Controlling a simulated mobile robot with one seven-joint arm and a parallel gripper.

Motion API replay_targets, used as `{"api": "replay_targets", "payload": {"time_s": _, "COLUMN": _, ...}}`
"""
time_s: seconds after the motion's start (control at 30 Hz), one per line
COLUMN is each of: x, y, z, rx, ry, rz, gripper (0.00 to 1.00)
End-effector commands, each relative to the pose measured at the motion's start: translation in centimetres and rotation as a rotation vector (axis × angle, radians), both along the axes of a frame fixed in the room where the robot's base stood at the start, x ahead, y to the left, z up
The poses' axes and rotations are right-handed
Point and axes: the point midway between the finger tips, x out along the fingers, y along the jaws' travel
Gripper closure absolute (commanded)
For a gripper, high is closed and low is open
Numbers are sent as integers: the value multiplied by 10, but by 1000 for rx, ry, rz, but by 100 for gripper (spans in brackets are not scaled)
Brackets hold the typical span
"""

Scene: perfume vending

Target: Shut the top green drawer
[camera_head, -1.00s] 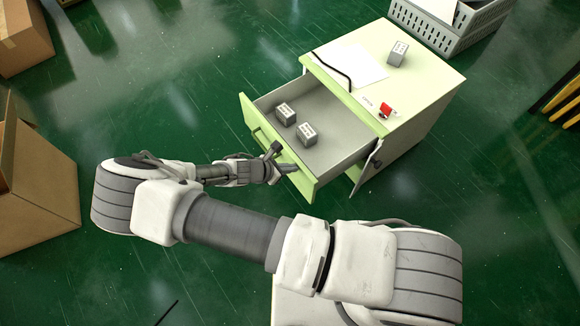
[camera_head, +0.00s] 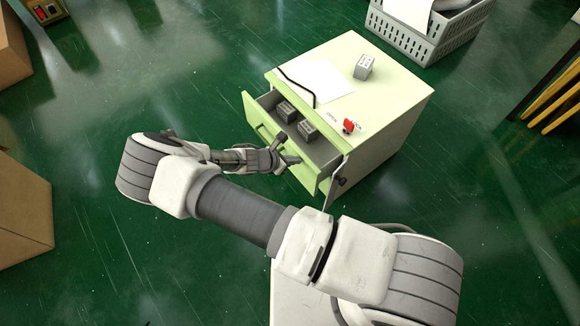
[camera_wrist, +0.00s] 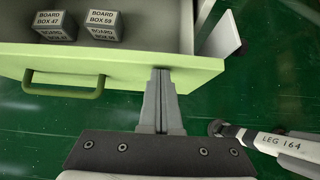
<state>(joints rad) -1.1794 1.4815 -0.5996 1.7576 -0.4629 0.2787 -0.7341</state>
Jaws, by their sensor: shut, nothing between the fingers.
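The top green drawer (camera_head: 262,127) is partly out of the pale green cabinet (camera_head: 390,125). Two small grey boxes (camera_head: 286,111) lie inside it; the wrist view shows them labelled "BOARD BOX 42" (camera_wrist: 53,25) and "BOARD BOX 59" (camera_wrist: 103,27). The drawer's green handle (camera_wrist: 66,84) is left of my gripper in the wrist view. My gripper (camera_wrist: 162,72) is shut and empty, with its fingertips at the outer face of the drawer front, to the right of the handle. It also shows in the head view (camera_head: 291,160). Whether the tips press on the front is hard to tell.
On the cabinet top are a white sheet (camera_head: 318,82), a black cable, a grey box (camera_head: 363,67) and a red switch (camera_head: 348,126). A grey crate (camera_head: 420,40) stands behind, with cardboard boxes (camera_head: 25,205) at left.

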Motion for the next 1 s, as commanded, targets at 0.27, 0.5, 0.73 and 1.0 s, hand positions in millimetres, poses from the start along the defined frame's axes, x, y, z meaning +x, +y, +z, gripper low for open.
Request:
{"api": "replay_targets", "payload": {"time_s": 0.27, "x": 26, "y": -33, "z": 1, "rx": -3, "ry": -1, "rz": -4, "gripper": 100}}
{"api": "replay_targets", "payload": {"time_s": 0.5, "x": 40, "y": -49, "z": 0, "rx": -2, "ry": -1, "rz": -2, "gripper": 100}}
{"api": "replay_targets", "payload": {"time_s": 0.73, "x": 42, "y": -52, "z": 0, "rx": -2, "ry": -1, "rz": 1, "gripper": 100}}
{"api": "replay_targets", "payload": {"time_s": 1.0, "x": 42, "y": -52, "z": 0, "rx": -2, "ry": -1, "rz": 0, "gripper": 100}}
